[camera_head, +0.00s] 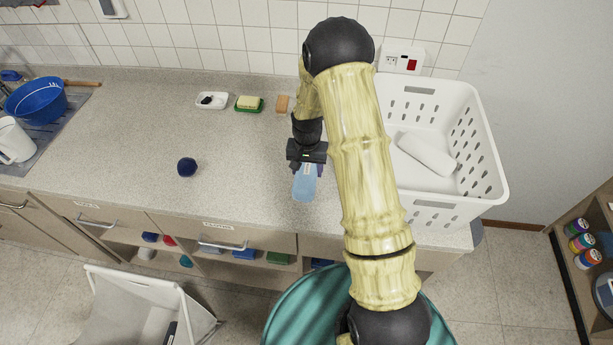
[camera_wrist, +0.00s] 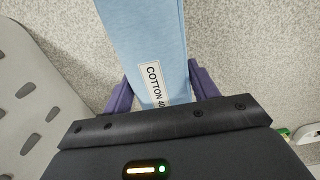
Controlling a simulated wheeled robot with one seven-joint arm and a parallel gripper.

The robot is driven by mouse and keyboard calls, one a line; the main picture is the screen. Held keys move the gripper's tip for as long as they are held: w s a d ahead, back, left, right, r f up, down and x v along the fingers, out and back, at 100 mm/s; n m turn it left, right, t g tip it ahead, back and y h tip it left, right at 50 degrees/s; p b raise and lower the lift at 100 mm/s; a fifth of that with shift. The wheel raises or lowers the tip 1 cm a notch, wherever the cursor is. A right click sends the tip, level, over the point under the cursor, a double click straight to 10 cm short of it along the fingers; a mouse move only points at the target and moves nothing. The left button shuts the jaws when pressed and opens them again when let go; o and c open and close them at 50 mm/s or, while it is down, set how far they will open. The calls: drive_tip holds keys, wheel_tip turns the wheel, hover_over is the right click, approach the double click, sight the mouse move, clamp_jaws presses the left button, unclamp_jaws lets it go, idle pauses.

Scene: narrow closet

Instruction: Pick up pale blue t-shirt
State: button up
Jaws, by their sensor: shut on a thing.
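The pale blue t-shirt (camera_head: 305,186) is a small folded bundle at the counter's middle, just left of the white basket. In the wrist view the t-shirt (camera_wrist: 145,45) runs up from between the fingers and bears a white label reading "COTTON 40". My gripper (camera_head: 309,168) points down over the counter and is shut on the t-shirt. Its purple fingers (camera_wrist: 158,88) stand on both sides of the cloth. I cannot tell whether the t-shirt touches the counter.
A white laundry basket (camera_head: 485,165) with a pale rolled item (camera_head: 427,154) inside stands right of my gripper. A dark blue ball (camera_head: 187,167) lies to the left. A sponge on a green dish (camera_head: 249,103), a white soap dish (camera_head: 212,100) and an orange-brown block (camera_head: 282,104) sit behind.

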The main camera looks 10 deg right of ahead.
sight(307, 165)
wheel_tip(307, 165, up, 6)
drive_tip(key=shift+b, duration=0.7)
